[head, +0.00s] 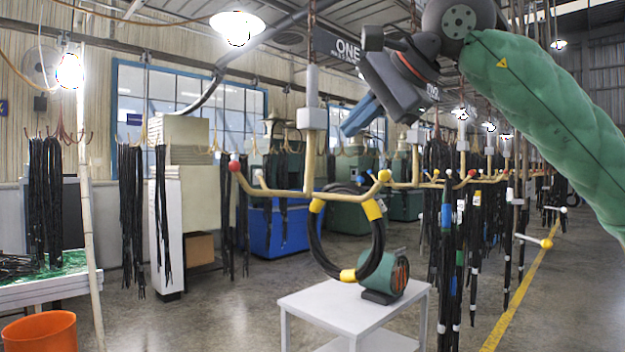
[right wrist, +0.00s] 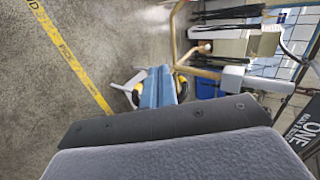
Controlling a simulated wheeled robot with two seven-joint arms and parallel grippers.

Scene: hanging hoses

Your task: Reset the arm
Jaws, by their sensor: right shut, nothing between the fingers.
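My right gripper (head: 350,124) is raised at the upper middle of the head view, at the end of my green-sleeved arm. Its blue fingers are together and empty, pointing down and left. They also show shut in the right wrist view (right wrist: 158,85). A black hose coil (head: 379,248) with yellow bands hangs at the yellow hanger (head: 288,192) below the gripper, apart from it. Its exact contact with the hook is unclear. My left gripper is not in view.
A white table (head: 310,301) stands below the coil, with a green and black machine (head: 393,272) behind the coil. Many black hoses (head: 447,260) hang at right and left. An orange bucket (head: 40,332) is at lower left. Open floor lies left of the table.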

